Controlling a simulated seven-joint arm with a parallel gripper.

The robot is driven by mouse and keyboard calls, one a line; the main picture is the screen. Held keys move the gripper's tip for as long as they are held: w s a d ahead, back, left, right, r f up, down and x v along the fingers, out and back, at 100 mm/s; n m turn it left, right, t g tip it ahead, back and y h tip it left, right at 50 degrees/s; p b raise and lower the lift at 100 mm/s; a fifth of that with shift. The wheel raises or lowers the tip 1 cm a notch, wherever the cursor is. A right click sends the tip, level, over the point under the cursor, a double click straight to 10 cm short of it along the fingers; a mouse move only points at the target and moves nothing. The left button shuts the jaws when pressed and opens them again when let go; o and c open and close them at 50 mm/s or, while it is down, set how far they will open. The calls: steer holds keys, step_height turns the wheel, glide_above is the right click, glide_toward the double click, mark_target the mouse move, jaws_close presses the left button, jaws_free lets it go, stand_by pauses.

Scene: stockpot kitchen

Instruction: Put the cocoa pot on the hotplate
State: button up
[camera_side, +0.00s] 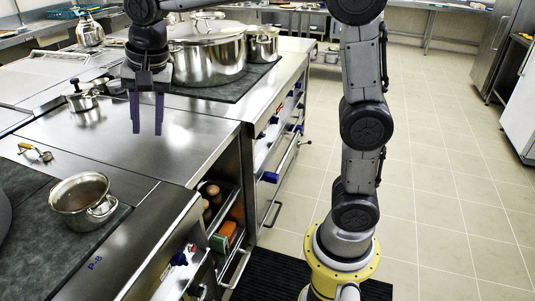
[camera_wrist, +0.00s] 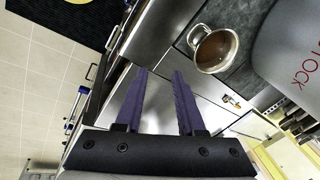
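The cocoa pot (camera_side: 80,196) is a small steel pot with brown liquid inside. It stands upright on a dark mottled surface (camera_side: 35,255) at the lower left of the side view. It also shows in the wrist view (camera_wrist: 215,50), beyond the fingertips, with its loop handle visible. My gripper (camera_side: 147,131) has two purple fingers pointing down, apart and with nothing between them. It is above the bare steel top (camera_side: 140,150), behind and to the right of the pot. I cannot tell for certain which surface is the hotplate; a flat steel top lies below my gripper.
A large lidded steel pot (camera_side: 209,62) and a smaller pot (camera_side: 263,47) stand on a black surface behind my gripper. A small lidded pan (camera_side: 80,97) is at left. A large grey vessel marked STOCK (camera_wrist: 290,50) stands beside the cocoa pot. An open shelf (camera_side: 221,205) holds jars.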

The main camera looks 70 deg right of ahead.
steer(key=s+d+f+n+t, duration=0.1)
steer(key=s+d+f+n, duration=0.2)
steer(key=s, duration=0.9)
steer(key=s+d+f+n+t, duration=0.1)
steer(key=s+d+f+n, duration=0.2)
steer(key=s+n, duration=0.5)
steer(key=s, duration=0.4)
steer(key=shift+n+t, duration=0.3)
steer(key=shift+n, duration=0.1)
